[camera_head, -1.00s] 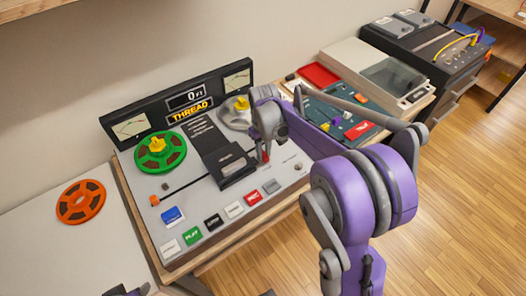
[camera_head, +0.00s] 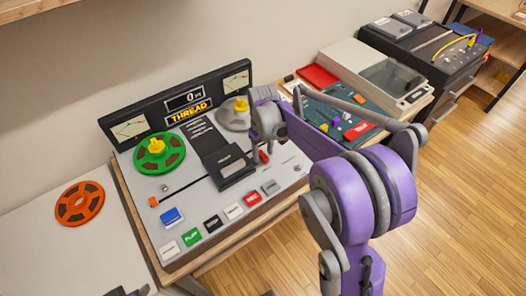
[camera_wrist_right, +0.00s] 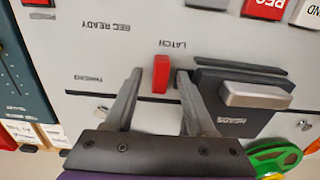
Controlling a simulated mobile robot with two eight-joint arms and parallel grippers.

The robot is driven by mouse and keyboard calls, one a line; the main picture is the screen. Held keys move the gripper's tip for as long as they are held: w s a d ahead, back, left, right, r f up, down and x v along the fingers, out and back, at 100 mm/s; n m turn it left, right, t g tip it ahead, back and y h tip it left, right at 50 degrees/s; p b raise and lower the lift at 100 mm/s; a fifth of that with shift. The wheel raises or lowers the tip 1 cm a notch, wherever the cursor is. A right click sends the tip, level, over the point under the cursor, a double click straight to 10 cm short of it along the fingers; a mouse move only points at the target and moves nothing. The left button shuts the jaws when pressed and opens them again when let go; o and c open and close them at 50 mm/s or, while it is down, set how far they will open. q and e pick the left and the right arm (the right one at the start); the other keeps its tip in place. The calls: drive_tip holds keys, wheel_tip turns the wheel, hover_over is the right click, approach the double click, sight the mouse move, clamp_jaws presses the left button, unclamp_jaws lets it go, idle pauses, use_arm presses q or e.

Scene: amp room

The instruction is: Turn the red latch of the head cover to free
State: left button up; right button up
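The red latch (camera_wrist_right: 160,74) stands on the pale deck panel beside the printed word LATCH in the right wrist view; it shows small in the head view (camera_head: 264,157). The black head cover (camera_head: 223,158) lies beside it, and in the wrist view (camera_wrist_right: 240,97) it is right of the latch. My right gripper (camera_wrist_right: 160,72) is open, one finger on each side of the latch, with visible gaps; contact cannot be told. In the head view my right gripper (camera_head: 266,140) partly hides the latch area. A small dark part at the bottom left edge seems to be my left gripper (camera_head: 128,291), mostly cut off.
A green reel (camera_head: 147,165) sits on the deck's left side and a grey reel (camera_head: 228,120) behind the cover. Coloured buttons, including a green one (camera_head: 191,237), line the front. An orange reel (camera_head: 80,204) lies on the left table. Another panel stands right.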

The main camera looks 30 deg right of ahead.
sight(263, 154)
wheel_tip(263, 154, up, 11)
drive_tip(key=shift+p, duration=0.4)
idle(0.6)
drive_tip(key=s+a+f+t+p, duration=0.1)
drive_tip(key=s+a+f+t, duration=0.1)
drive_tip(key=s+a, duration=0.4)
drive_tip(key=s+a+f+m+t+p, duration=0.1)
drive_tip(key=s+a, duration=0.5)
drive_tip(key=s, duration=0.8)
drive_tip(key=shift+s+f+t+p, duration=0.15)
drive_tip(key=shift+f+t+p, duration=0.4)
drive_tip(key=shift+t, duration=0.65)
drive_tip(key=shift+d+r, duration=0.1)
